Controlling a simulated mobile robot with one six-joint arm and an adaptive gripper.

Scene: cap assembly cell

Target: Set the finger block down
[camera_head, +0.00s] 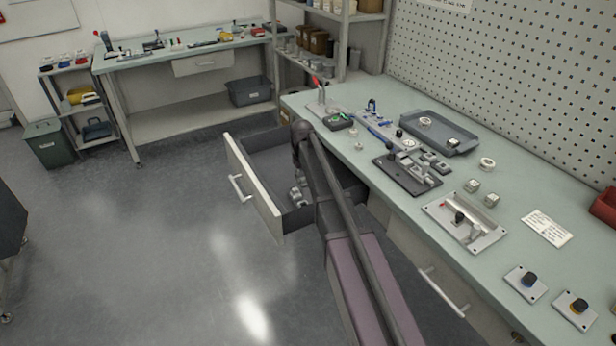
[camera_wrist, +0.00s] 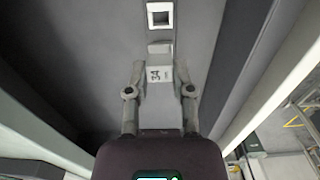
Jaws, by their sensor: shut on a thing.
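The finger block (camera_wrist: 160,74), a small pale block with dark "34" markings, sits between the fingertips of my gripper (camera_wrist: 160,68) in the wrist view. The gripper is shut on it, with one finger on each side. The block is over the grey floor of the open drawer (camera_head: 268,203); I cannot tell whether it touches that floor.
Ahead of the held block, in line, are a grey block (camera_wrist: 160,47) and a piece with a square opening (camera_wrist: 160,15). Small metal parts (camera_head: 298,193) show in the drawer. Drawer walls flank the gripper. The workbench (camera_head: 385,205) carries fixtures and a grey tray (camera_head: 462,141).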

